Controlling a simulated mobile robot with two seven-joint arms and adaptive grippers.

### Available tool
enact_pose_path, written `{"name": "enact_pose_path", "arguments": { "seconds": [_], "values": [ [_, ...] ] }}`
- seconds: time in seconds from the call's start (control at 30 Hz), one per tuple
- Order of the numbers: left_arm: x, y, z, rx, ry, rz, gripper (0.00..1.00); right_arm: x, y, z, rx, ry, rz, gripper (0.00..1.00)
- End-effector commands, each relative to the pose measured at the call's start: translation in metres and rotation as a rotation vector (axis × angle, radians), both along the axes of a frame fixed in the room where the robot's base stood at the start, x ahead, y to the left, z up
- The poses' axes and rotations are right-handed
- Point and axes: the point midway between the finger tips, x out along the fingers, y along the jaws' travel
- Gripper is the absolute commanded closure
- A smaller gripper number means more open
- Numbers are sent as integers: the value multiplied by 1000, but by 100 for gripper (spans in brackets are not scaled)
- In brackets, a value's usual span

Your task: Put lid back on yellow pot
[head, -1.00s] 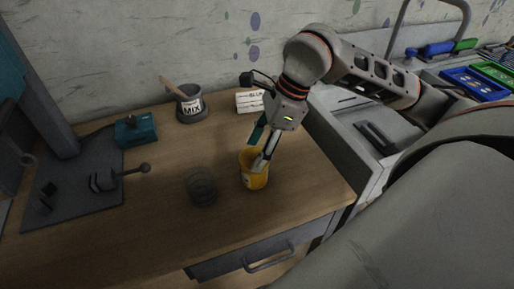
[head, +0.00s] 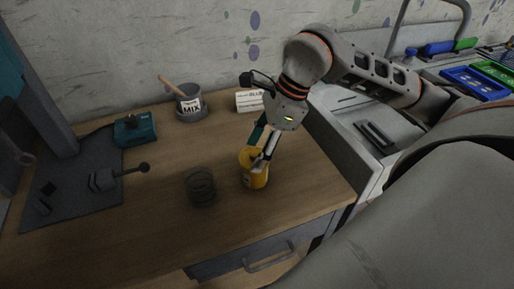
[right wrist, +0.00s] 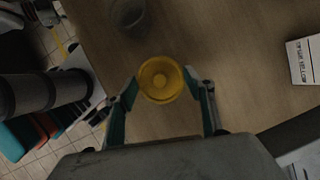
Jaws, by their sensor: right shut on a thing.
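The yellow pot (head: 257,181) stands on the wooden table near its front right part. My right gripper (head: 258,160) is at the top of the pot, coming down from above. In the right wrist view, a round yellow lid (right wrist: 160,80) with a raised centre sits between the fingertips of my right gripper (right wrist: 168,90), which is shut on it. The fingers hide part of the pot's top in the head view, so I cannot tell whether the lid touches the rim. My left gripper is not in view.
A dark ringed round container (head: 200,187) stands just left of the pot. A grey MIX pot (head: 191,107) with a stick, a white box (head: 249,101) and a teal box (head: 135,130) are farther back.

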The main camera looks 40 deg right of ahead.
Motion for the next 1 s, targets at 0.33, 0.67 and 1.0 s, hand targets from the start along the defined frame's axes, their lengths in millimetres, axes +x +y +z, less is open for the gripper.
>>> {"name": "enact_pose_path", "arguments": {
  "seconds": [0.33,0.67,1.0],
  "values": [
    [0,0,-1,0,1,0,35,0,0,0,1,0,0,57],
    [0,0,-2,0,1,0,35,0,0,0,0,0,0,27],
    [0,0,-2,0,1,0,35,0,0,0,0,0,0,11]
  ]
}}
